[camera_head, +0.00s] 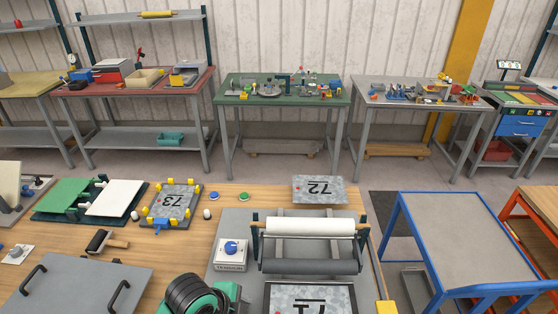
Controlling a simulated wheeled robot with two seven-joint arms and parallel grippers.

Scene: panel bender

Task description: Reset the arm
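Neither of my grippers shows in the head view. The bench in front of me holds a roller machine with a white upper roller (310,226) and a dark lower roller (310,266). A white box marked TENSION with a blue knob (231,247) sits to its left. A metal plate marked 71 (310,300) lies in front of the rollers, cut off by the bottom edge. A plate marked 72 (319,190) lies behind them. A plate marked 73 (172,204) lies among yellow clamps at the left.
A grey board with black handles (80,290) and a hand roller (103,242) lie at the left. A black ribbed round part with green (197,297) stands at the bottom edge. A blue-framed cart (470,240) stands at the right. Cluttered tables line the back wall, with grey floor before them.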

